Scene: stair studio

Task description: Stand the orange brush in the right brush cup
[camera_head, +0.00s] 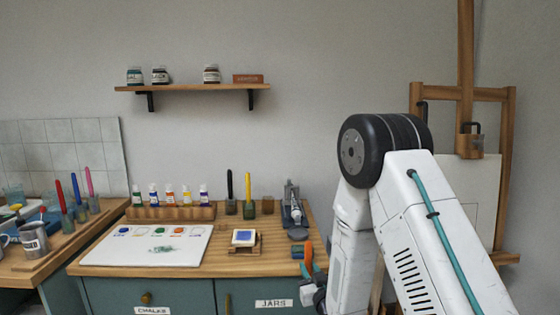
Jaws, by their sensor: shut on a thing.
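The orange brush (309,254) shows as a short orange piece just above my gripper (313,284), at the right end of the desk. My gripper is shut on it; its fingertips are small and partly hidden by my arm, so the exact grip is unclear. Three small brush cups stand in a row at the back of the desk: a left cup (231,207) with a black-handled brush, a middle cup (249,210) with a yellow brush, and a right cup (268,205) with no brush seen in it. My gripper is in front and to the right of these cups.
A paint-bottle rack (170,213) and a white palette board (150,245) lie left of the cups. A small blue-topped block (243,238) sits in front of them. A grey stand with a tube (292,205) is right of the right cup. An easel (508,150) stands behind my arm.

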